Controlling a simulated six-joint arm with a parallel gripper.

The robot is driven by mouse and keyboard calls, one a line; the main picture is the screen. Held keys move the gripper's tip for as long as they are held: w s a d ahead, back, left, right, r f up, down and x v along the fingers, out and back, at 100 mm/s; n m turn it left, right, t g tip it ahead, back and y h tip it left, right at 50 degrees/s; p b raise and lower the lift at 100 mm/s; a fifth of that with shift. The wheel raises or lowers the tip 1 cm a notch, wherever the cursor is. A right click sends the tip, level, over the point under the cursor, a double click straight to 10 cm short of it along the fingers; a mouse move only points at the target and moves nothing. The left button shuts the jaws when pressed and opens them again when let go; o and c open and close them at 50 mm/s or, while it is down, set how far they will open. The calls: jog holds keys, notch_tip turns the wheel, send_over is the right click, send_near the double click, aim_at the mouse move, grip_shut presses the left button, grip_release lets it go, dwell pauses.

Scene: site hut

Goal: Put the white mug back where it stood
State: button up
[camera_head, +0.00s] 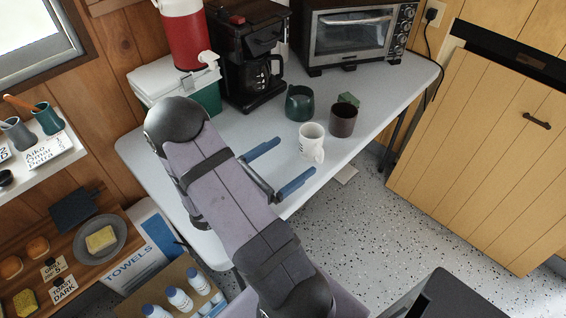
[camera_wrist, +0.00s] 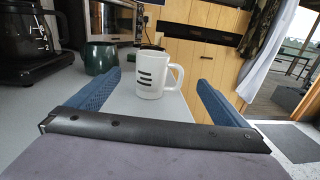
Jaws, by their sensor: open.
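The white mug (camera_head: 311,143) stands upright on the grey table (camera_head: 237,133) near its front edge. In the wrist view the mug (camera_wrist: 151,74) shows dark stripes on its side and its handle to the right. My gripper (camera_head: 287,164) is open, its two blue fingers spread apart. The mug is ahead of the fingertips, in line with the gap between them, and the gripper looks empty. In the wrist view the fingers (camera_wrist: 158,92) show to the left and right of the mug.
A dark green mug (camera_head: 299,103) and a dark brown mug (camera_head: 343,118) stand close behind the white mug, with a small green block (camera_head: 348,97) beyond. A coffee maker (camera_head: 250,60), toaster oven (camera_head: 352,36), green-and-white cooler (camera_head: 172,88) and red jug (camera_head: 187,35) line the back.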

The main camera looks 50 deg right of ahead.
jog(key=shift+a, duration=0.8)
jog(key=s+a+r+m+g+y+p, duration=0.5)
jog(key=s+a+r+m+y+p, duration=0.1)
jog(key=s+a+m+y+p, duration=0.3)
jog(key=w+a+r+m+t+y+p, duration=0.2)
jog(key=a+r+m+t+y+p, duration=0.1)
jog(key=a, duration=0.5)
jog(key=w+a+r+m+t+y+p, duration=0.2)
jog(key=a+m+y, duration=0.3)
jog(key=a, duration=0.3)
jog(key=shift+r+t+y+p, duration=0.5)
jog(key=shift+r+t+p, duration=0.1)
jog(key=shift+r+p, duration=0.15)
